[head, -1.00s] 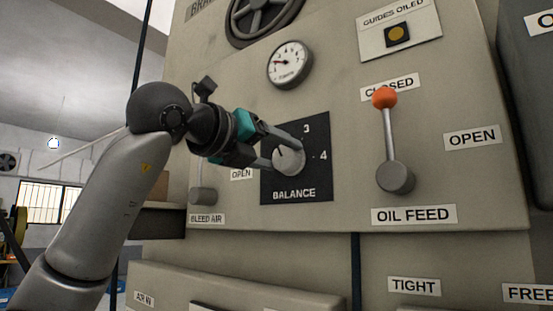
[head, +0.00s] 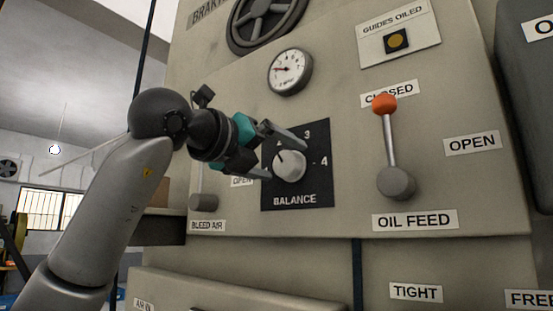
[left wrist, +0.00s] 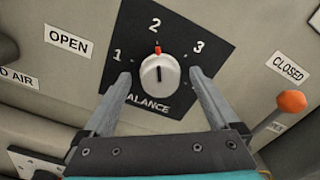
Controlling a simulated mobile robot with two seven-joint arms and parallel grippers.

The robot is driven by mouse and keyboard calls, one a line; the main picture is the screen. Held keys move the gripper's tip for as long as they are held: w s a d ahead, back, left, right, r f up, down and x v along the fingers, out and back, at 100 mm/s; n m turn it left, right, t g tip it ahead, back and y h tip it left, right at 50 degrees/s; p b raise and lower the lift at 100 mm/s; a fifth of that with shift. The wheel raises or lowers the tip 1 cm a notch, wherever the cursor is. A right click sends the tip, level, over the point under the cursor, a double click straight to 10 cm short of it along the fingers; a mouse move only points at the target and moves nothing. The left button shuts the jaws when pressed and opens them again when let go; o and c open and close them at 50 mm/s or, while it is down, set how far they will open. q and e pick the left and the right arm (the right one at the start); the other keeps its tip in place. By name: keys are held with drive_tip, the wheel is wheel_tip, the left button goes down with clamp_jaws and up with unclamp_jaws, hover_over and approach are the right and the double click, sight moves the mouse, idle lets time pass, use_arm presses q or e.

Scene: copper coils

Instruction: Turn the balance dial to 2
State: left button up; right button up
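The balance dial is a pale round knob (head: 289,166) on a black plate (head: 318,186) marked BALANCE. In the left wrist view the knob (left wrist: 158,76) has a red mark at its top edge, pointing at the 2 (left wrist: 155,25). The 1 and 3 stand to either side; the 4 shows in the head view. My left gripper (head: 286,156) is open, its fingers spread and clear of the knob. In the left wrist view its fingertips (left wrist: 160,74) lie on either side of the knob with gaps. My right gripper is not in view.
The oil feed lever (head: 390,150) with its orange ball stands to the right of the dial plate. A gauge (head: 289,72) and a handwheel (head: 262,20) are above. The bleed air lever (head: 203,200) is below my left gripper.

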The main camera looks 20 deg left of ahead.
use_arm(q)
drive_tip(key=b+v, duration=0.2)
drive_tip(key=v, duration=1.3)
drive_tip(key=shift+s, duration=0.15)
